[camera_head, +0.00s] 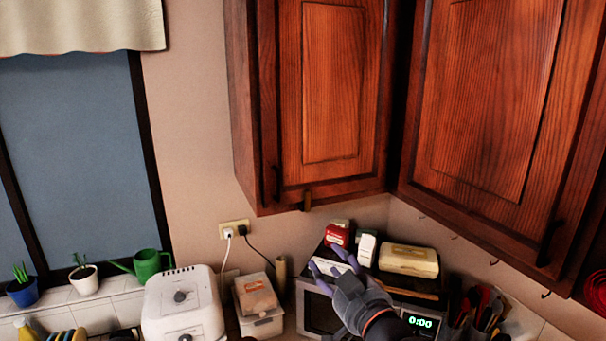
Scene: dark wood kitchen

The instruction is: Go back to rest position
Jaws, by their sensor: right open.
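My right gripper (335,272) is open and empty at the lower middle right, with its purple-grey fingers spread. It is in front of the microwave (318,312) and hides part of its front and top. Its fingertips show just below a red box and a white container on the microwave. I cannot tell how far they are from these. My left gripper is out of view.
Dark wood cabinets (335,85) hang above the microwave. A green watering can (147,264) and potted plants (85,279) line the window sill.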

